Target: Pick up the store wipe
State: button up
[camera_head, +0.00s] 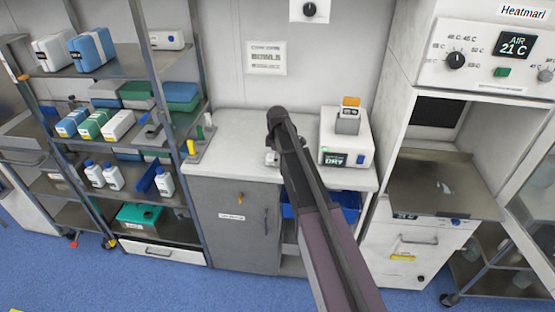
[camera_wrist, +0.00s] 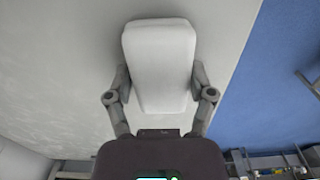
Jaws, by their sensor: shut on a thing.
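A white, rounded block, which appears to be the store wipe (camera_wrist: 159,48), fills the space between my fingers in the wrist view. My gripper (camera_wrist: 159,82) is shut on it, with one finger against each side. The block's far end sticks out beyond the fingertips. In the head view my arm reaches over the white counter (camera_head: 235,150) and hides most of the gripper and the block. I cannot tell whether the block touches a surface.
A white device with a display (camera_head: 347,145) stands on the counter right of my arm. A shelf rack (camera_head: 145,125) with boxes and bottles stands at the left. An open cabinet with a metal shelf (camera_head: 440,188) is at the right. Blue floor lies in front.

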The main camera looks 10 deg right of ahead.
jog(key=shift+r+p, duration=1.35)
jog(key=shift+r, duration=0.05)
jog(key=s+r+p, duration=0.2)
jog(key=s, duration=1.4)
jog(key=shift+d, duration=0.15)
jog(key=shift+o, duration=1.2)
jog(key=shift+c, duration=1.2)
jog(key=shift+s, duration=0.2)
